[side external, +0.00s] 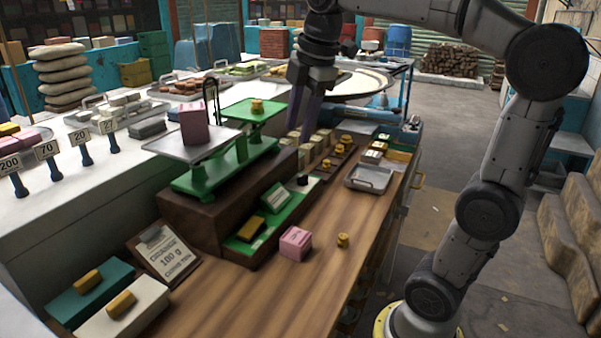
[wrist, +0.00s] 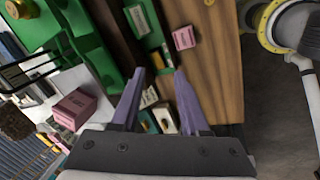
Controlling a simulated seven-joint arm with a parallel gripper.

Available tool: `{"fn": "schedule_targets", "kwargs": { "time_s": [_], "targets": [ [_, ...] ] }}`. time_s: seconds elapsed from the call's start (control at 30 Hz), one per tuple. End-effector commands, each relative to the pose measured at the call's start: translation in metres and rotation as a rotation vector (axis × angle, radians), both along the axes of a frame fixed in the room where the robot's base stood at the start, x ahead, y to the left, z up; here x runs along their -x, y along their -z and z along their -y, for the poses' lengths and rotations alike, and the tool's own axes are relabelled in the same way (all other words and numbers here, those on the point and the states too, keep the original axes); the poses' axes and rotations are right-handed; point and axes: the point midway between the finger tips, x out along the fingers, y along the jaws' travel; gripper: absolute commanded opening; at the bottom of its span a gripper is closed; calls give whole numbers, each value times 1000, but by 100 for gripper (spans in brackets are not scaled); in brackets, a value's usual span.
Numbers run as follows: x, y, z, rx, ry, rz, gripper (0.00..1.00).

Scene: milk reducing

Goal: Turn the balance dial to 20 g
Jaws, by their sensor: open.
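The green balance (side external: 212,178) stands on a dark wooden plinth, with a grey left pan (side external: 180,147) bearing a large pink block (side external: 194,124). Its green right pan (side external: 240,112) bears a small yellow weight (side external: 257,106). A small dark knob (side external: 303,180) shows beside a green plate with a pale label; I cannot tell whether this is the dial, and no scale reading is legible. My gripper (side external: 299,136) points down, open and empty, right of the balance and behind the plinth's right end. In the wrist view my gripper (wrist: 160,75) has its purple fingers apart.
A smaller pink block (side external: 295,244) and a yellow weight (side external: 343,240) sit on the wooden counter. An order board (side external: 165,255) reads 100 g. Several weights and a grey tray (side external: 369,178) stand at the right. The front counter is mostly clear.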

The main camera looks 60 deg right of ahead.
Motion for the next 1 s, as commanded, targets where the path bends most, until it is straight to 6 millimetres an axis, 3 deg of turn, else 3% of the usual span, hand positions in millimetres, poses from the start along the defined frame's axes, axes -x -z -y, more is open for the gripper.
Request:
{"fn": "schedule_targets", "kwargs": {
  "time_s": [0.1,0.3,0.5,0.7,0.87,1.0],
  "targets": [
    [-38,-1,38,18,-60,-68,45],
    [-85,21,111,5,-80,-162,45],
    [-105,63,173,-39,12,-224,45],
    [-100,91,196,-73,59,-268,45],
    [-98,105,196,-74,61,-268,45],
    [-98,130,196,-74,61,-269,45]
  ]
}}
